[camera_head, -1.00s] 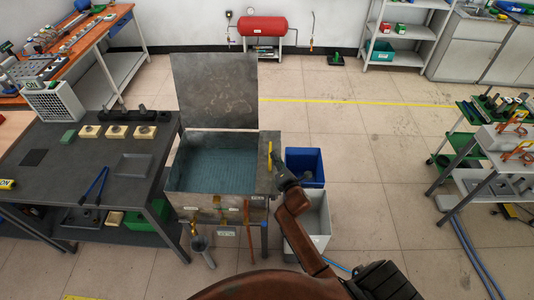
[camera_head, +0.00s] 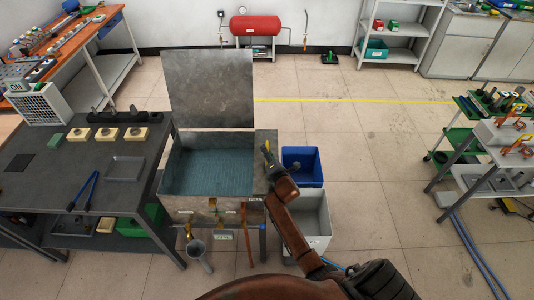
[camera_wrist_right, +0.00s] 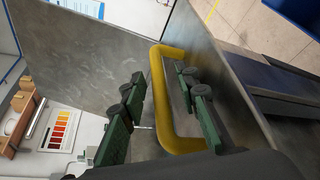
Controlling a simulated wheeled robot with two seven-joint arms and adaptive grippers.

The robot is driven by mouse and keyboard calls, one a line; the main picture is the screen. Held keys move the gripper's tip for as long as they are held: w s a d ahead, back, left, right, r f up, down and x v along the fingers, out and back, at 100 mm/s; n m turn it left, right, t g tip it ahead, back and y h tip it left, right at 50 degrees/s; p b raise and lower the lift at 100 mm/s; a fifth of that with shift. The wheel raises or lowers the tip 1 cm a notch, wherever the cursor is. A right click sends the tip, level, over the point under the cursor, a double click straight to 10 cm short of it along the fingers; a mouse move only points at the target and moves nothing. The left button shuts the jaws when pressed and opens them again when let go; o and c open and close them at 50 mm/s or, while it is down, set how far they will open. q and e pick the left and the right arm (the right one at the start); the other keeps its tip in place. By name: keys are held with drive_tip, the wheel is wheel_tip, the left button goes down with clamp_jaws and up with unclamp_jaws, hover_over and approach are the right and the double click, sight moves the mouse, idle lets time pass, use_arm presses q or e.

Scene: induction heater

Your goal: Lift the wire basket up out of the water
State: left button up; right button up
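The metal tank (camera_head: 212,203) stands in the middle of the head view with its lid (camera_head: 208,88) raised. Blue-grey water (camera_head: 210,172) fills it, and a faint grid shows there; I cannot make out the wire basket clearly. A yellow handle (camera_head: 266,146) stands at the tank's right side. My right gripper (camera_head: 269,160) is at this handle. In the right wrist view the yellow handle (camera_wrist_right: 163,100) is a bent bar lying between the open green-padded fingers (camera_wrist_right: 163,103), with gaps beside it. My left gripper is not in view.
A blue bin (camera_head: 302,167) and a grey bin (camera_head: 312,222) stand on the floor right of the tank. A dark workbench (camera_head: 60,175) with moulds and blue tongs adjoins on the left. The floor to the right is open up to a trolley (camera_head: 480,150).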

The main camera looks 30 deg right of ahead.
drive_tip(key=shift+w+f, duration=0.1)
drive_tip(key=shift+w, duration=0.1)
clamp_jaws()
idle(0.3)
idle(0.3)
